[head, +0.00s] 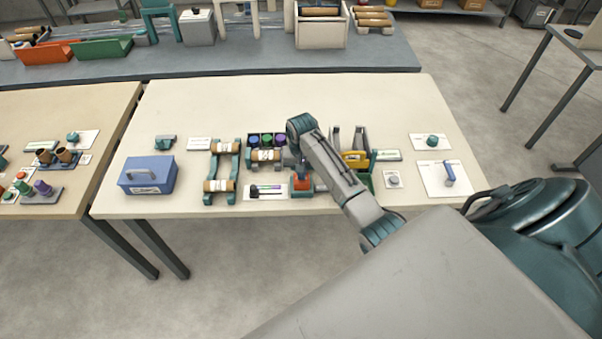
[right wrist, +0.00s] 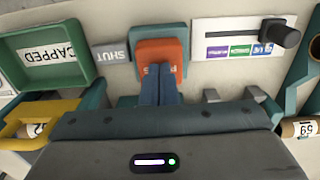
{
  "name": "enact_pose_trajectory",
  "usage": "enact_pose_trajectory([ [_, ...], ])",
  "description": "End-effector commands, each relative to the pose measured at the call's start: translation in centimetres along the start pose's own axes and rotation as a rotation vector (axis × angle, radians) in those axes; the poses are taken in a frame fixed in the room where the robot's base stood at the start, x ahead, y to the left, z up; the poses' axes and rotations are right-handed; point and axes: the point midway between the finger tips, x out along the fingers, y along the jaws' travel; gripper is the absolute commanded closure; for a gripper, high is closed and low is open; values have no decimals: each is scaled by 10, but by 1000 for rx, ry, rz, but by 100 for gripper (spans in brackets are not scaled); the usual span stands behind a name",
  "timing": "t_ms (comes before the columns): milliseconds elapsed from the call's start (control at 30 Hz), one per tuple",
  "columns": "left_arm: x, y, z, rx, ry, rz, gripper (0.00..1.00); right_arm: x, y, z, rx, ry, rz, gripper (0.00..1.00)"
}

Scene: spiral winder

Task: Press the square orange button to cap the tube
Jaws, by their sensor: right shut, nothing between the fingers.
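The square orange button (head: 302,184) sits on a teal base near the front edge of the table, right of a card with a dark slider. In the right wrist view the orange button (right wrist: 160,48) is straight ahead of my right gripper (right wrist: 158,72). Its blue fingers are shut, with nothing between them, and their tips overlap the button's near edge; I cannot tell whether they press it. A brown tube (head: 266,156) lies in a teal holder below blue, green and purple caps (head: 267,140). My left gripper is not in view.
A rack with brown tubes (head: 221,186) stands left of the button, and a blue box (head: 149,175) is further left. A green tray marked CAPPED (right wrist: 50,88) and a yellow handle (right wrist: 40,112) lie on the other side. The table's back strip is clear.

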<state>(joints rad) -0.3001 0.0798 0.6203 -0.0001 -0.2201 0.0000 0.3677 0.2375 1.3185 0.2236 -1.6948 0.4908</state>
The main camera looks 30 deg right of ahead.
Motion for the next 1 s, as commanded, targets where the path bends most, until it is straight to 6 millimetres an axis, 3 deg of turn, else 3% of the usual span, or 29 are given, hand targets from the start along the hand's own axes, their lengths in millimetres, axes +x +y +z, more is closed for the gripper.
enact_pose_trajectory([
  [33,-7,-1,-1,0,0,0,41,-7,0,1,0,-2,1,100],
  [600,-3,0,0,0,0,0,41,-50,0,-1,1,3,-1,100],
  [1000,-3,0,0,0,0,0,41,-58,0,0,0,2,0,100],
])
